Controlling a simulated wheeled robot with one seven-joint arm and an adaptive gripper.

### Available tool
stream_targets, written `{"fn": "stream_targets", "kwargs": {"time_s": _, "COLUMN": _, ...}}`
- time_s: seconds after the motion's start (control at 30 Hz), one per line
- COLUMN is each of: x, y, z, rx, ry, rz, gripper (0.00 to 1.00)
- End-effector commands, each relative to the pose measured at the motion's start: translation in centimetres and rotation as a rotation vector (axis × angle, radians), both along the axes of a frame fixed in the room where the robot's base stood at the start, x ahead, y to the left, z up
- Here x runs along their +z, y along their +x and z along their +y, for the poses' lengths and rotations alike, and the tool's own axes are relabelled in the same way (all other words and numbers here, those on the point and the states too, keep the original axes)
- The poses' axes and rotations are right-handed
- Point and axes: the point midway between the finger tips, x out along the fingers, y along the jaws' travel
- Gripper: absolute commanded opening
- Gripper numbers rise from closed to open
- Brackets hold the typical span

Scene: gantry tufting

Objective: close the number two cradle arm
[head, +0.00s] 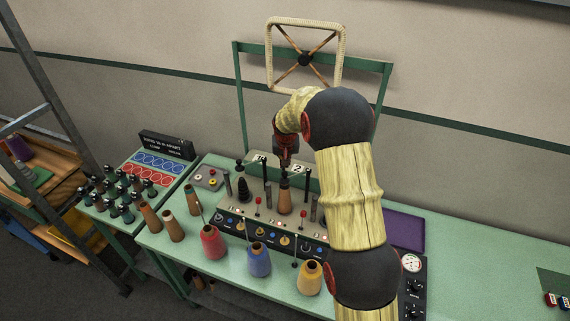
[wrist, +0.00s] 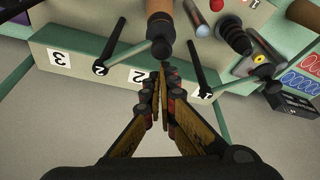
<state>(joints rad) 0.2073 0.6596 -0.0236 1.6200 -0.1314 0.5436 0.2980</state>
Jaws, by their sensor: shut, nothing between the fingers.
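The number two cradle arm is a thin green bar (wrist: 130,62) running from a dark post with a marked cap (wrist: 100,68) to a dark ball (wrist: 160,48). The ball lies over the top end of a brown cone (wrist: 160,15); I cannot tell whether they touch. In the head view the cone (head: 285,197) stands upright on the machine, and the white number 2 plate (head: 298,168) is behind it. My gripper (head: 285,162) is above the cone. In the wrist view my gripper (wrist: 162,72) is shut and empty, its tips just below the ball; contact is unclear.
The number one arm's post (wrist: 205,92) is right of my fingers; its bar points right. The number 3 plate (wrist: 58,58) is left. Red (head: 211,243), blue (head: 258,260) and yellow (head: 308,279) cones stand in front of the machine. A green frame (head: 240,90) rises behind.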

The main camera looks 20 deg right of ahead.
Motion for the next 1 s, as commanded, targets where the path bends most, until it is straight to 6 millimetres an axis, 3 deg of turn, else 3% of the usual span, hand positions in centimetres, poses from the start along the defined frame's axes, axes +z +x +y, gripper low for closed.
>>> {"fn": "stream_targets", "kwargs": {"time_s": 0.37, "x": 0.9, "y": -0.2, "z": 0.1, "rx": -0.001, "ry": -0.001, "rz": -0.003, "gripper": 0.00}}
{"fn": "stream_targets", "kwargs": {"time_s": 0.8, "x": 8.5, "y": -2.8, "z": 1.2, "rx": -0.001, "ry": 0.000, "rz": -0.003, "gripper": 0.00}}
{"fn": "stream_targets", "kwargs": {"time_s": 1.0, "x": 10.7, "y": -3.5, "z": 1.5, "rx": -0.001, "ry": 0.000, "rz": -0.001, "gripper": 0.00}}
